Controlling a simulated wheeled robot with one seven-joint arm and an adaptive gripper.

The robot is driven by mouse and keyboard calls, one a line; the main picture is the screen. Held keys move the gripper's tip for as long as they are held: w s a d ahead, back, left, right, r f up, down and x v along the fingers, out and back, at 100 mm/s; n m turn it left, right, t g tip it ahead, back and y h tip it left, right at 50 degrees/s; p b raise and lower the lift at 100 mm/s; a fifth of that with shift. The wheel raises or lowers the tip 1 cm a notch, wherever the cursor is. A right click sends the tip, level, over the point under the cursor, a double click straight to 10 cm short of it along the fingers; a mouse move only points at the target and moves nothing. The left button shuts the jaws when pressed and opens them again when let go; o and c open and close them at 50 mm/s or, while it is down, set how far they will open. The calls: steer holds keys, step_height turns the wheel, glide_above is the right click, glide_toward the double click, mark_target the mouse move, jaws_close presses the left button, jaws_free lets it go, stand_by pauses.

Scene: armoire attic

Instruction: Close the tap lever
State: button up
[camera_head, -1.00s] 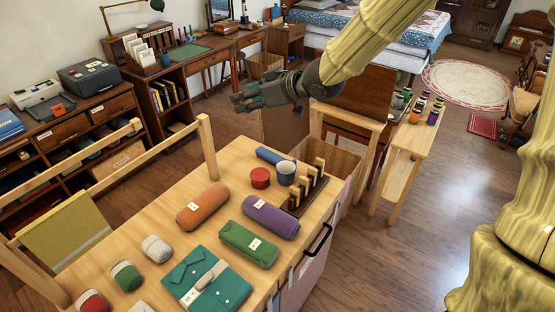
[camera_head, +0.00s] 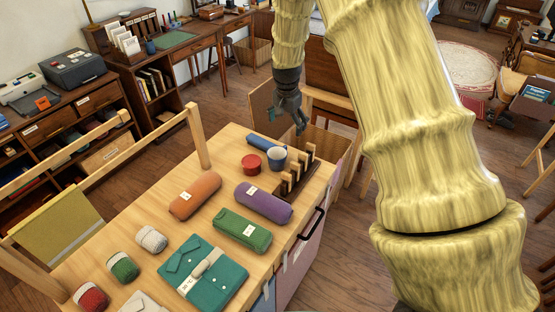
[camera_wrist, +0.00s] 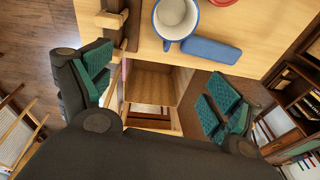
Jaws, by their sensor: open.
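I can make out no tap or tap lever in either view. My gripper (camera_head: 288,116) points down beyond the back edge of the wooden worktop (camera_head: 135,205), close to a blue mug (camera_head: 277,160) and a wooden rack (camera_head: 297,178). In the wrist view my gripper (camera_wrist: 158,88) has its two teal-padded fingers wide apart with nothing between them. Below them show an open wooden compartment and the worktop's edge. The mug (camera_wrist: 175,18) also shows there, beyond the fingers.
The worktop holds a red tin (camera_head: 251,164), a blue case (camera_head: 262,143), a purple roll (camera_head: 264,202), an orange roll (camera_head: 195,195), a green pouch (camera_head: 241,231) and a folded teal shirt (camera_head: 205,280). A printer shelf (camera_head: 75,135) stands at the left.

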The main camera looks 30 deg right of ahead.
steer(key=a+f+m+g+y, duration=0.1)
steer(key=a+f+m+g, duration=0.1)
steer(key=a+f+m, duration=0.15)
steer(key=p, duration=0.2)
glide_above(279, 151)
steer(key=s+a, duration=0.2)
steer(key=shift+f, duration=2.7)
steer(key=shift+s+d+f+p, duration=0.1)
steer(key=shift+d+f+p, duration=0.1)
steer(key=shift+f+p, duration=0.85)
steer(key=shift+s+d+f+p, duration=0.15)
steer(key=shift+f+p, duration=0.35)
steer(key=shift+f, duration=1.05)
steer(key=c, duration=1.3)
steer(key=shift+r, duration=0.15)
steer(key=shift+w+r+b, duration=0.15)
steer(key=shift+r+b, duration=0.3)
steer(key=shift+r, duration=0.1)
step_height(279, 151, up, 9)
steer(key=b, duration=0.3)
